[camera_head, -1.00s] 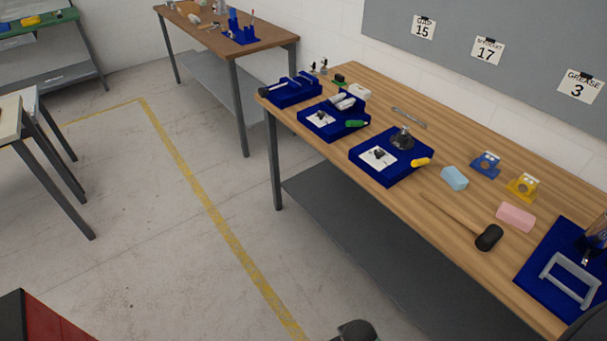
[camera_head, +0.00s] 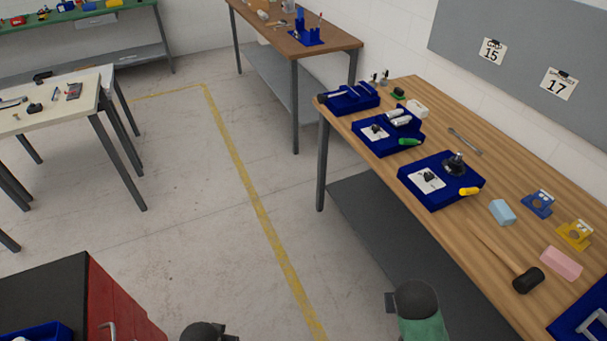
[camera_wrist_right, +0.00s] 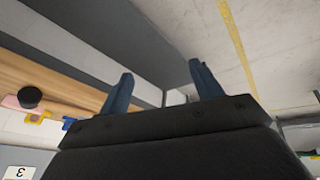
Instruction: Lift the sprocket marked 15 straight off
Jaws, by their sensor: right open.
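I cannot make out a sprocket marked 15 in either view; parts on the bench are too small to read. A blue tray (camera_head: 432,199) on the long wooden bench holds a dark round part on a base (camera_head: 455,166) and a white card with a small dark part (camera_head: 428,177). Another blue tray (camera_head: 392,148) behind it holds a white card and grey cylinders. My right gripper (camera_wrist_right: 163,82) is open and empty in the right wrist view, away from the trays.
The wooden bench (camera_head: 455,215) also carries a mallet (camera_head: 527,280), a pink block (camera_head: 561,262), a light blue block (camera_head: 502,212), and blue and yellow brackets. A red cabinet (camera_head: 115,305) stands at lower left. The floor (camera_head: 190,220) between is clear.

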